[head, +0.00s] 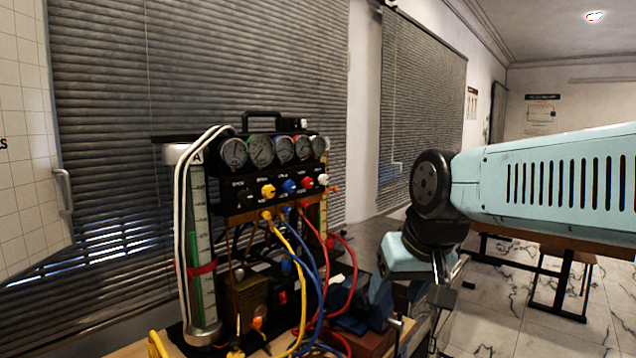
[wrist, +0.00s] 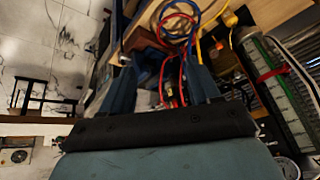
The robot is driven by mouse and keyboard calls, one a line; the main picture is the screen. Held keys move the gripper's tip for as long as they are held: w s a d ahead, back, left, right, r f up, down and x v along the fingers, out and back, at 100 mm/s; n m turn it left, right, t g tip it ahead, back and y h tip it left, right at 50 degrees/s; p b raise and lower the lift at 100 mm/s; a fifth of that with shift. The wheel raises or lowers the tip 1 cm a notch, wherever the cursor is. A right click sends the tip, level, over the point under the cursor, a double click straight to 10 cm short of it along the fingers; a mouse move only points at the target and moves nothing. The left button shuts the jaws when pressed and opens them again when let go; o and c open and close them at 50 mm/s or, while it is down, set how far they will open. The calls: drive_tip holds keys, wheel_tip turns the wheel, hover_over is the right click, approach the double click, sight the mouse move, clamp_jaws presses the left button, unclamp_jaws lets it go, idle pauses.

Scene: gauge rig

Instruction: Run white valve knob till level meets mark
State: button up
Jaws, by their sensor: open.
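The white valve knob (head: 323,180) is at the right end of the knob row on the black gauge rig (head: 285,180) in the head view. A sight tube (head: 196,220) marked A stands at the rig's left, with a scale, a green strip and a red band (head: 202,270). The exact liquid level is too small to read. The tube also shows in the wrist view (wrist: 283,92). My gripper (head: 440,295) hangs right of the rig, apart from the white knob. In the wrist view its fingers (wrist: 162,75) are spread with nothing gripped. The white knob is not distinguishable there.
Yellow, blue and red knobs (head: 290,186) sit left of the white one, under a row of round gauges (head: 262,150). Yellow, blue and red hoses (head: 318,265) loop in front of the rig. Blinds stand behind; floor at right is open before a table (head: 540,255).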

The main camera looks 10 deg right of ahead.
drive_tip(key=w+a+r+m+g+y, duration=0.1)
drive_tip(key=w+a+m+y, duration=0.1)
drive_tip(key=w+m+y, duration=0.15)
drive_tip(key=w+a+r+m+y, duration=0.1)
drive_tip(key=w+a+m+y, duration=0.15)
drive_tip(key=w, duration=0.25)
drive_tip(key=m+t+y, duration=0.4)
drive_tip(key=m+t, duration=0.6)
drive_tip(key=m, duration=1)
approach(326, 180)
drive_tip(key=x, duration=0.9)
